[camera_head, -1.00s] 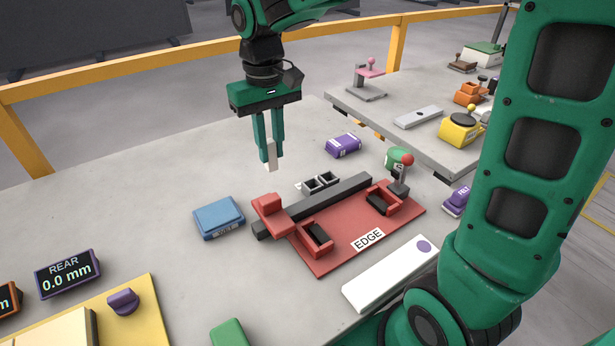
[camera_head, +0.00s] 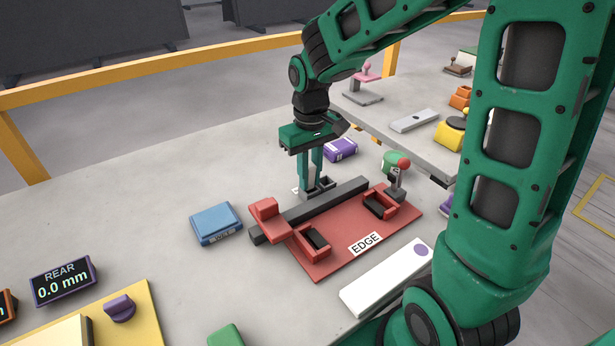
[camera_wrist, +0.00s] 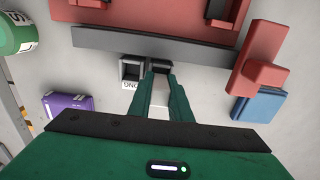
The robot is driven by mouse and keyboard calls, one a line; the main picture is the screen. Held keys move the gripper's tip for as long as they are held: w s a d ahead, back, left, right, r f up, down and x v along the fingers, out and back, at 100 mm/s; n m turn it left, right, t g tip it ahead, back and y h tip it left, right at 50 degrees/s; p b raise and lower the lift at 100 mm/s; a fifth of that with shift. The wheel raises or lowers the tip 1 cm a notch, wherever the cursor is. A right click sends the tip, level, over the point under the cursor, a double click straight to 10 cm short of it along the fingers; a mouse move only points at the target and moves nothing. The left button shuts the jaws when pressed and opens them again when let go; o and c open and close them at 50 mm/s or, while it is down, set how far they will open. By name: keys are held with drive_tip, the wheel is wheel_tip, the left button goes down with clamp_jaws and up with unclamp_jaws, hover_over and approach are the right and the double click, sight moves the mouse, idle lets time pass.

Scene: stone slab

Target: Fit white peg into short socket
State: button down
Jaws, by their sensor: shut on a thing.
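My gripper (camera_head: 309,188) points straight down over the pair of small grey sockets behind the long dark bar. It is shut on the white peg (camera_wrist: 159,103), which shows between the fingers in the wrist view and is mostly hidden by them in the head view. The fingertips are at the socket on the right in the wrist view, the short socket (camera_wrist: 162,64); I cannot tell how far the peg is inside it. The other socket (camera_wrist: 131,69) stands open and empty beside it, with a partly covered label reading "ONG".
The dark bar (camera_head: 345,194) and red EDGE plate (camera_head: 345,262) lie just in front of the sockets. A red block (camera_head: 266,215) sits at the bar's left end. A blue block (camera_head: 216,223) is left, a purple block (camera_head: 341,149) behind right. The table at back left is clear.

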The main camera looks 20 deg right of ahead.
drive_tip(key=c, duration=1.6)
unclamp_jaws()
drive_tip(key=shift+s+f, duration=0.15)
drive_tip(key=shift+f, duration=0.1)
drive_tip(key=shift+r, duration=0.2)
